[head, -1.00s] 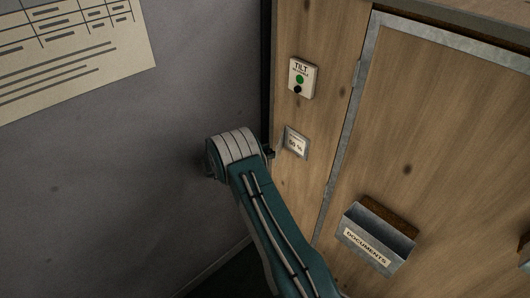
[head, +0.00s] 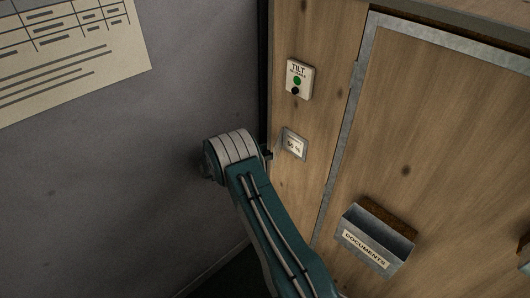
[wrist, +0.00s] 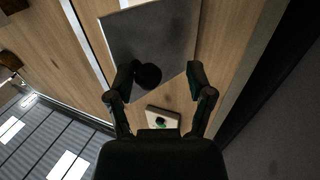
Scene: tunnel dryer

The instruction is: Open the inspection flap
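In the wrist view a dark grey square plate (wrist: 150,38), apparently the inspection flap, fills the space beyond my gripper (wrist: 162,68). A round black knob (wrist: 148,77) on the plate lies between the fingers, closer to the left one; contact cannot be told. My gripper is open, its fingers well apart. In the head view my wrist hides most of the gripper.
A TILT box (head: 299,79) with green and black buttons sits above the readout; it also shows in the wrist view (wrist: 163,117). A DOCUMENTS holder (head: 375,240) hangs on the metal-framed door at right. A grey wall (head: 130,170) stands close on the left.

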